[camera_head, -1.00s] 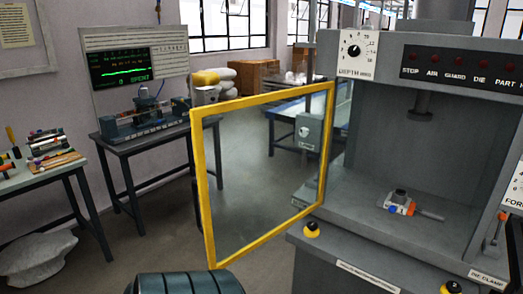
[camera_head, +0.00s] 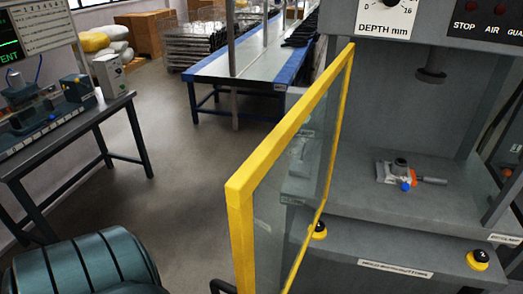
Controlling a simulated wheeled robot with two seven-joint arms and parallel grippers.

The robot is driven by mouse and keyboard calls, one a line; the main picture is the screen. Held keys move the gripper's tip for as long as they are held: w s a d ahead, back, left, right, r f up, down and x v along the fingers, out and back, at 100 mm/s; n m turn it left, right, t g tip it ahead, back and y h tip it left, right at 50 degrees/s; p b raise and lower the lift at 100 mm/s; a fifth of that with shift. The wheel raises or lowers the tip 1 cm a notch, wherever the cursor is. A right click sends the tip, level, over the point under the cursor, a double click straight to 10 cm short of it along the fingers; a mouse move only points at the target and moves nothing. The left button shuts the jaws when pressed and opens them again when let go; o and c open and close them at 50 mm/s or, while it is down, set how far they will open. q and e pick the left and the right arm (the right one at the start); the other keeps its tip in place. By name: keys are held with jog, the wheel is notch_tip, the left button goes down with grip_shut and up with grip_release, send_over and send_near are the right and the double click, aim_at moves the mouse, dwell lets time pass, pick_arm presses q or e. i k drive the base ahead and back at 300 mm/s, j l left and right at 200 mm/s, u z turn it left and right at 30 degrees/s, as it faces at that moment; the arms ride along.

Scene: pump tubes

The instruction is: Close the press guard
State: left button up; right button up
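The press guard (camera_head: 240,235) is a clear panel in a yellow frame. It stands open, swung out from the left side of the grey press (camera_head: 430,120). I see it at a steep angle, with its free edge close to me and its far edge by the press opening. The press opening is uncovered. Inside it, a small fixture (camera_head: 400,172) with a blue knob and an orange-and-grey handle sits on the bed under the ram (camera_head: 431,76). Neither of my grippers shows in the head view.
Yellow-and-black buttons sit on the press front at left (camera_head: 318,230) and right (camera_head: 478,259). A bench with equipment (camera_head: 70,135) stands at left, and a blue-edged table (camera_head: 232,68) behind. Open floor (camera_head: 175,190) lies left of the guard.

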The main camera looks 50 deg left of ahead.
aim_at(240, 188)
jog(key=j, duration=0.7)
jog(key=k+j, duration=0.1)
jog(key=j, duration=0.65)
jog(key=k+j+z, duration=0.15)
jog(key=j, duration=0.3)
jog(key=j+z, duration=0.1)
jog(key=j, duration=0.35)
jog(key=k+j+z, duration=0.15)
jog(key=j, duration=0.3)
jog(key=k+j+z, duration=0.1)
jog(key=j, duration=0.35)
jog(key=k+j+z, duration=0.15)
jog(key=j, duration=0.25)
jog(key=k+j+z, duration=0.1)
jog(key=k+j, duration=0.15)
jog(key=k+j+z, duration=0.15)
jog(key=j, duration=0.35)
jog(key=k+j+z, duration=0.1)
jog(key=k+j, duration=0.2)
